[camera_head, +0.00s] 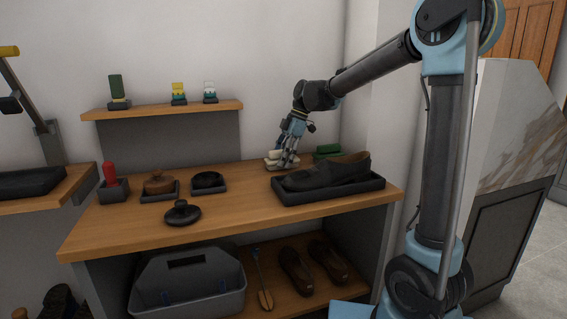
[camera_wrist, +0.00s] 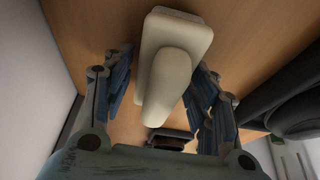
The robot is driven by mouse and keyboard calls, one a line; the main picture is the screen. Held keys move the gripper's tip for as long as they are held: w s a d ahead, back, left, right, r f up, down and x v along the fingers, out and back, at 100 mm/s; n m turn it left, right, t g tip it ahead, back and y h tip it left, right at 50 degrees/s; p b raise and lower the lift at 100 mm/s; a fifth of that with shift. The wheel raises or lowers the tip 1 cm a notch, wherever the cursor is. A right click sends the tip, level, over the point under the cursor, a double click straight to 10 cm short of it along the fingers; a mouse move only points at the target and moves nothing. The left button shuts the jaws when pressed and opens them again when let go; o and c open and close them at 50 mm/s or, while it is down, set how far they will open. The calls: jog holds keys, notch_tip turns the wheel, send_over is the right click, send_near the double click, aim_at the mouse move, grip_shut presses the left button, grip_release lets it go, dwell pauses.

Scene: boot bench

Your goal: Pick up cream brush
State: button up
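The cream brush (camera_wrist: 168,75) lies on the wooden bench top, with a pale rectangular base and a rounded cream body above it. In the head view the cream brush (camera_head: 274,160) shows at the back of the bench, partly hidden by my gripper (camera_head: 291,157). In the wrist view my gripper (camera_wrist: 166,112) has its two blue fingers apart, one on each side of the brush's narrower end. I see gaps between the fingers and the brush, so it is not gripped.
A black tray (camera_head: 347,190) with a dark shoe (camera_head: 327,172) stands just right of the brush. A green block (camera_head: 327,150) sits behind the shoe. Small trays with a brown brush (camera_head: 159,183) and a black one (camera_head: 208,180) stand to the left.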

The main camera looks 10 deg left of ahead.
jog(key=c, duration=0.5)
jog(key=shift+c, duration=0.2)
notch_tip(320, 180, up, 10)
jog(key=shift+r, duration=0.1)
